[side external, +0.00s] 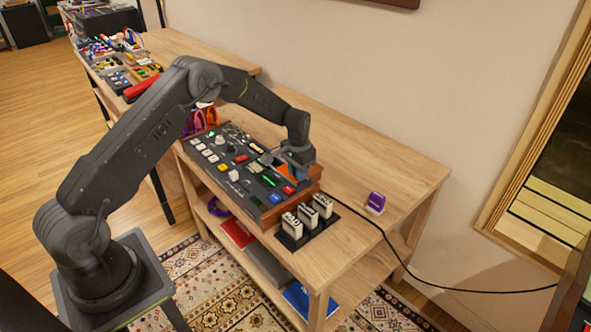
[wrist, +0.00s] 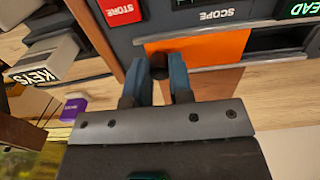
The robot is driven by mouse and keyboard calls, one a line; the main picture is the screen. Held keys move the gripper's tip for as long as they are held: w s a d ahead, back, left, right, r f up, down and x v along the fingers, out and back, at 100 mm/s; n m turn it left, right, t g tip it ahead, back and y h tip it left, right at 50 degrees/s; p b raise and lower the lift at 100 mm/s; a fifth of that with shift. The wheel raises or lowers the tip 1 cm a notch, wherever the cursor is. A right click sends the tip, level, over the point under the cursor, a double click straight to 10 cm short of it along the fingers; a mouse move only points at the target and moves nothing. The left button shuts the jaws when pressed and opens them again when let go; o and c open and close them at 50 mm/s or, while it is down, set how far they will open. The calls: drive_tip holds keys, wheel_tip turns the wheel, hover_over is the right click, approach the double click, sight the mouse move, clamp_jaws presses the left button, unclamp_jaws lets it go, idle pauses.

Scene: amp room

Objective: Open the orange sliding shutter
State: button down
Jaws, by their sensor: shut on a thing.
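The orange sliding shutter (wrist: 205,48) lies on the dark console panel, beside the label SCOPE, in the wrist view. A dark knob (wrist: 159,68) stands at the shutter's edge. My gripper (wrist: 160,68) has a blue finger on each side of this knob and is shut on it. In the side external view my gripper (side external: 300,170) is down at the near right end of the console (side external: 240,160). The arm hides part of that end, and only a little orange shows there.
A red STORE button (wrist: 120,12) and a green-lit display (wrist: 302,9) flank the shutter. Labelled white blocks in a black rack (side external: 306,220) stand beside the console. A purple object (side external: 376,203) sits on the wooden table (side external: 415,185), with bare wood around it. A black cable crosses the table.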

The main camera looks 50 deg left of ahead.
drive_tip(key=c, duration=1)
unclamp_jaws()
drive_tip(key=shift+r, duration=6.9)
